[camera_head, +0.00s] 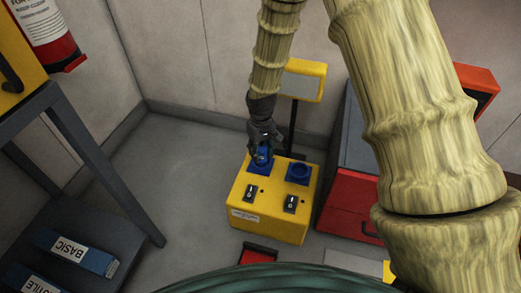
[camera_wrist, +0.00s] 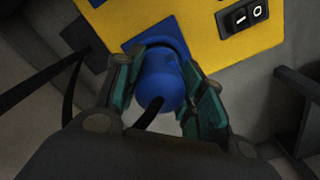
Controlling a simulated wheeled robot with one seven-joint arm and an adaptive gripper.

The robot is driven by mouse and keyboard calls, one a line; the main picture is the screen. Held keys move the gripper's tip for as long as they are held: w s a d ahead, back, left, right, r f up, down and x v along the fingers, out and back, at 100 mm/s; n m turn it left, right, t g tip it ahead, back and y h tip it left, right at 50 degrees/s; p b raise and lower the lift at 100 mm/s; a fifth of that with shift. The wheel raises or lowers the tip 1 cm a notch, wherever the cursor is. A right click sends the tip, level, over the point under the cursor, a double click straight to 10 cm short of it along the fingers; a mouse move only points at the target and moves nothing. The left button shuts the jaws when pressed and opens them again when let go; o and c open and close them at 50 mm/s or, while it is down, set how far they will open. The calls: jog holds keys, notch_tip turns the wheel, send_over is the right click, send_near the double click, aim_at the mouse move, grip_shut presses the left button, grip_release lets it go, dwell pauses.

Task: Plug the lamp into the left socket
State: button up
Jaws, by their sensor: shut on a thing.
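The yellow power box (camera_head: 270,227) stands on the floor, with two blue sockets on its top and a black switch below each. My gripper (camera_head: 263,148) is over the left socket (camera_head: 258,168). It is shut on a blue plug (camera_head: 263,155), with a finger on each side. In the wrist view the blue plug (camera_wrist: 160,80) sits against the blue socket flange (camera_wrist: 150,40) on the yellow face, and a black cable leaves its rear. How deep the plug sits is hidden. The right socket (camera_head: 299,172) is empty. A lamp (camera_head: 303,80) with a yellow frame stands behind the box.
A red and grey cabinet (camera_head: 350,205) stands close to the box's right. A dark-framed table (camera_head: 85,145) and blue boxes (camera_head: 75,253) are at the left. A fire extinguisher (camera_head: 47,32) hangs upper left. Floor left of the box is clear.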

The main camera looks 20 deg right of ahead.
jog(key=shift+f, duration=0.3)
jog(key=o, duration=0.9)
jog(key=shift+r, duration=0.1)
notch_tip(320, 180, up, 11)
jog(key=p, duration=1.1)
dwell(0.5)
